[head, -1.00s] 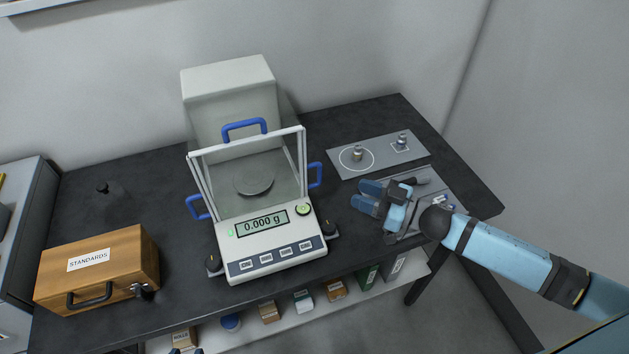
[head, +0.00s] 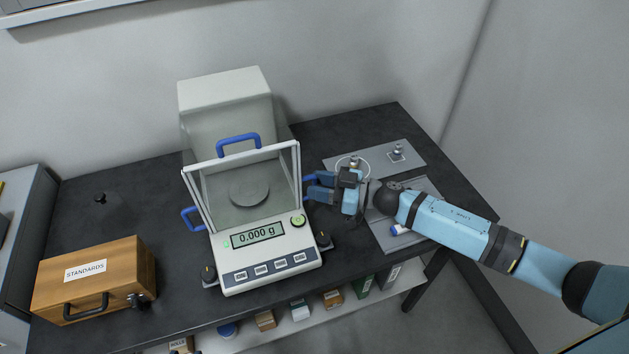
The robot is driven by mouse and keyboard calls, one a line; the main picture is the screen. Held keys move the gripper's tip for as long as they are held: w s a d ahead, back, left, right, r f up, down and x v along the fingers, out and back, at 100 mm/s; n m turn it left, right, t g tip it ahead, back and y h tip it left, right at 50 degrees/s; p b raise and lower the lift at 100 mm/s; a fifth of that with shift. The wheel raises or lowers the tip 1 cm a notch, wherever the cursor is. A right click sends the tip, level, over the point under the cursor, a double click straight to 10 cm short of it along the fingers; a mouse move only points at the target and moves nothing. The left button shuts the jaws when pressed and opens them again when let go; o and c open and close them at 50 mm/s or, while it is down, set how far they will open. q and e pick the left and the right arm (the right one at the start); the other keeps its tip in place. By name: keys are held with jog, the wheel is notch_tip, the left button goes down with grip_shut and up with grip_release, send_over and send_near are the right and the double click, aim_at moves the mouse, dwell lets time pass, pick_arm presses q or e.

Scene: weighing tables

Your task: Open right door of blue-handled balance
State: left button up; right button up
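The white balance (head: 262,257) with blue handles stands on the dark table, its display reading 0.000 g. Its glass chamber holds a round pan (head: 249,192). A blue handle (head: 238,144) is on top, another (head: 191,219) on the left side. The right door's handle (head: 308,180) is partly hidden by my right gripper (head: 316,187). This gripper's fingers are apart, pointing left at the handle; I cannot tell whether they touch it. The right door looks closed. My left gripper is not clearly in view.
A wooden STANDARDS box (head: 95,279) sits at the left. A grey mat (head: 412,160) with small metal weights lies behind my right arm, and a grey tray (head: 390,238) lies beneath it. A shelf below the table (head: 150,327) holds several small boxes.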

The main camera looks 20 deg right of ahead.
jog(key=shift+w+a, duration=0.3)
jog(key=shift+a, duration=0.2)
grip_shut()
jog(key=shift+w, duration=0.1)
jog(key=w+b, duration=0.2)
jog(key=w, duration=1.2)
jog(key=shift+w+a, duration=0.25)
jog(key=shift+w, duration=0.1)
grip_release()
